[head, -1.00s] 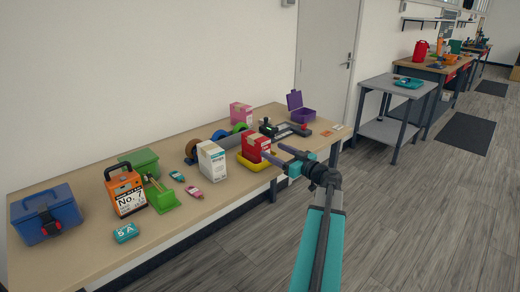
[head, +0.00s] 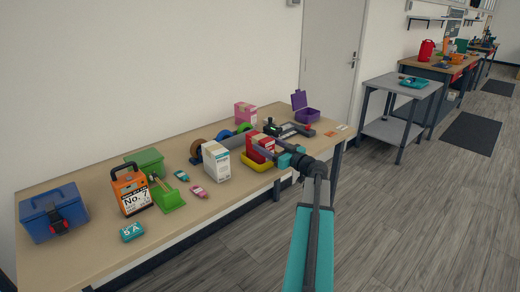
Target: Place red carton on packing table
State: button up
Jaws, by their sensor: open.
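The red carton (head: 257,143) stands upright in a shallow yellow tray (head: 246,163) near the front edge of the long wooden table (head: 230,193). My gripper (head: 263,147) is open at the carton, with its fingers reaching in from the right. One finger shows in front of the carton; I cannot tell whether either finger touches it. Part of the carton's right side is hidden by my gripper.
A white carton (head: 216,161) stands just left of the yellow tray. A tape dispenser (head: 290,130) and an open purple box (head: 306,113) lie behind. A grey two-level table (head: 386,87) stands to the right, with clear floor before it.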

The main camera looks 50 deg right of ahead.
aim_at(254, 139)
jog(key=shift+w+d, duration=0.1)
jog(key=shift+w, duration=0.95)
jog(key=shift+w, duration=0.15)
jog(key=shift+w+f+p, duration=0.15)
jog(key=shift+w+p, duration=0.9)
jog(key=shift+w, duration=1.45)
jog(key=shift+a, duration=0.2)
jog(key=c, duration=1.4)
jog(key=shift+r+b, duration=0.75)
jog(key=shift+r, duration=4.3)
jog(key=shift+s, duration=0.1)
